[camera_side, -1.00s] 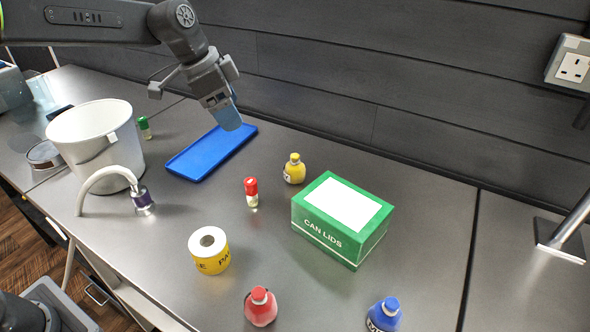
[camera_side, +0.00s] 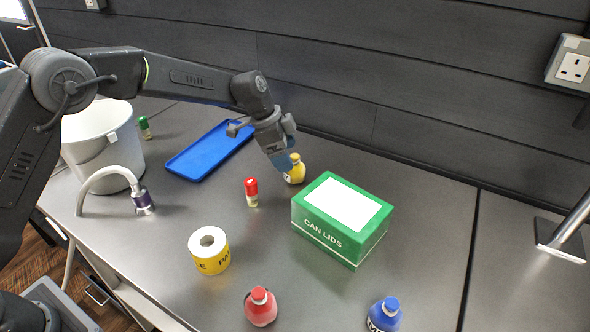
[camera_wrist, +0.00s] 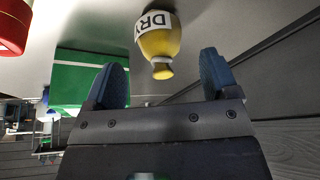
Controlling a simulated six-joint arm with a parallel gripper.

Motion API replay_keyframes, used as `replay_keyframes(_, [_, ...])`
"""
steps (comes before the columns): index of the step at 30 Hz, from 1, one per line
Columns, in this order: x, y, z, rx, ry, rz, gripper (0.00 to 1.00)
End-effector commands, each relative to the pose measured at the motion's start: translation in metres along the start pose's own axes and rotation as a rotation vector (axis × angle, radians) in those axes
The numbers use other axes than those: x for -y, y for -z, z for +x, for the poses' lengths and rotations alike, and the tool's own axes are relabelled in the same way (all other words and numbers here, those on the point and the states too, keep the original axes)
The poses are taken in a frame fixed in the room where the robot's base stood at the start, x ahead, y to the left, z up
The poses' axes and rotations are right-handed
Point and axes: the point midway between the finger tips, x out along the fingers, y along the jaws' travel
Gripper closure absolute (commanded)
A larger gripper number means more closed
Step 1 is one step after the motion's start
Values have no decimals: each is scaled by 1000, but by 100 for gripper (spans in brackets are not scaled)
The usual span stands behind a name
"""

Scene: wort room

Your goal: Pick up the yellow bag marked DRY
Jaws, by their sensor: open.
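The yellow bag (camera_side: 297,170) stands upright on the metal bench, left of the green box. In the wrist view the yellow bag (camera_wrist: 160,38) shows a white label reading DRY and a narrow gathered neck, beyond the gap between my fingers. My gripper (camera_side: 284,164) is close beside the bag in the side view and partly overlaps its left edge. In the wrist view my gripper (camera_wrist: 162,82) is open with its blue fingertips apart and nothing between them. Whether a fingertip touches the bag cannot be told.
A green CAN LIDS box (camera_side: 342,218) stands right of the bag. A red-capped vial (camera_side: 251,192) stands in front-left. A blue tray (camera_side: 207,151) lies behind-left. The dark wall (camera_side: 420,110) is close behind. Yellow tape (camera_side: 209,251), a red bag (camera_side: 260,307) and a blue bag (camera_side: 384,315) are nearer the front.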

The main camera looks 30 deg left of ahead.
Motion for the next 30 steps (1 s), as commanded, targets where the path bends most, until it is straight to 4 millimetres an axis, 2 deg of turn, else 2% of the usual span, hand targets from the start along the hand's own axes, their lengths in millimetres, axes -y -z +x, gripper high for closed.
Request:
replay_keyframes(5, [0,1,14,1,-1,0,20])
replay_keyframes(13, [-1,3,50,0,-1,-1,20])
replay_keyframes(22, [0,3,55,-1,2,-1,20])
replay_keyframes(30, [0,3,55,-1,1,-1,45])
